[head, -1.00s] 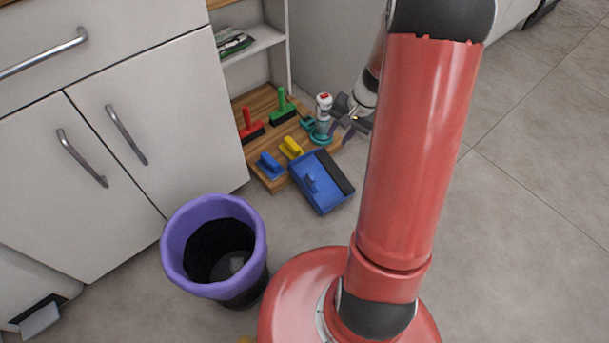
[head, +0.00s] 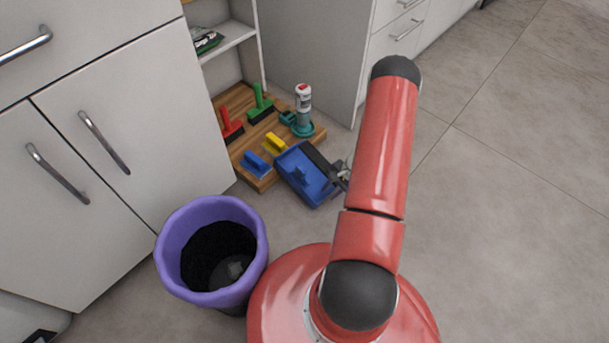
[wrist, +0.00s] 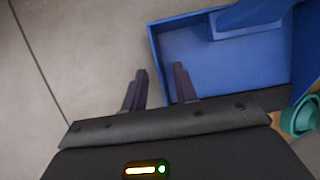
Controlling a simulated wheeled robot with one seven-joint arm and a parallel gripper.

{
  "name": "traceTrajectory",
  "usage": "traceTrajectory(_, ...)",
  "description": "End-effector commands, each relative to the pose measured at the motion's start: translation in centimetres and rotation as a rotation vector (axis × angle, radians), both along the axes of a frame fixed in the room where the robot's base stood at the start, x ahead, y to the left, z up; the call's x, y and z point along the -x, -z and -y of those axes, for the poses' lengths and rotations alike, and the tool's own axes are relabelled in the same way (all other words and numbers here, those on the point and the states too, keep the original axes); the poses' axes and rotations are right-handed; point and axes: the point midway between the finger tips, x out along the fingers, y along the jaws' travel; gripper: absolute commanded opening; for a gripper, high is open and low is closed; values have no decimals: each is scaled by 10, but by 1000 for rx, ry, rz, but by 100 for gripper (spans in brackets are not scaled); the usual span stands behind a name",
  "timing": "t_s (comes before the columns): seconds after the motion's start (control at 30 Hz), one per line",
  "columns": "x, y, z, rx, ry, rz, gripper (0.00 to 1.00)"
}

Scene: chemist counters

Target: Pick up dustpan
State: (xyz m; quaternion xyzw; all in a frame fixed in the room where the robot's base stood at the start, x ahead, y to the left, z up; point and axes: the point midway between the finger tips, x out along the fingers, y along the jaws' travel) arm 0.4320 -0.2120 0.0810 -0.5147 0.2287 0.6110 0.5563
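The blue dustpan (head: 302,177) lies on the floor at the front edge of a wooden board, partly covered by my arm's end in the head view. It fills the upper right of the wrist view (wrist: 215,70). My gripper (wrist: 161,76) is open and empty at the dustpan's side wall. In the wrist view one finger is outside that wall and the other appears over the pan's inside. I cannot tell whether either finger touches it. In the head view my gripper (head: 343,178) is small and partly hidden at the dustpan's right edge.
The wooden board (head: 238,99) holds a red brush (head: 230,122), a green brush (head: 260,105), a blue brush (head: 254,163), a yellow brush (head: 275,143) and a teal-based bottle (head: 303,105). A purple bin (head: 172,235) stands at the left. Floor is clear at right.

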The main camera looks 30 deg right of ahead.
Motion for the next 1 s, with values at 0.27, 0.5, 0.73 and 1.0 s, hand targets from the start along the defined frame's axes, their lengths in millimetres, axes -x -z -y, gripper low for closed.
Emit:
traceTrajectory(0.27, -4, 38, -16, -2, -3, -1, 29)
traceTrajectory(0.5, -6, 41, -18, -1, -2, 1, 29)
traceTrajectory(0.73, -5, 41, -18, -1, -2, 1, 3)
traceTrajectory(1.0, -6, 40, -17, 0, -3, 1, 0)
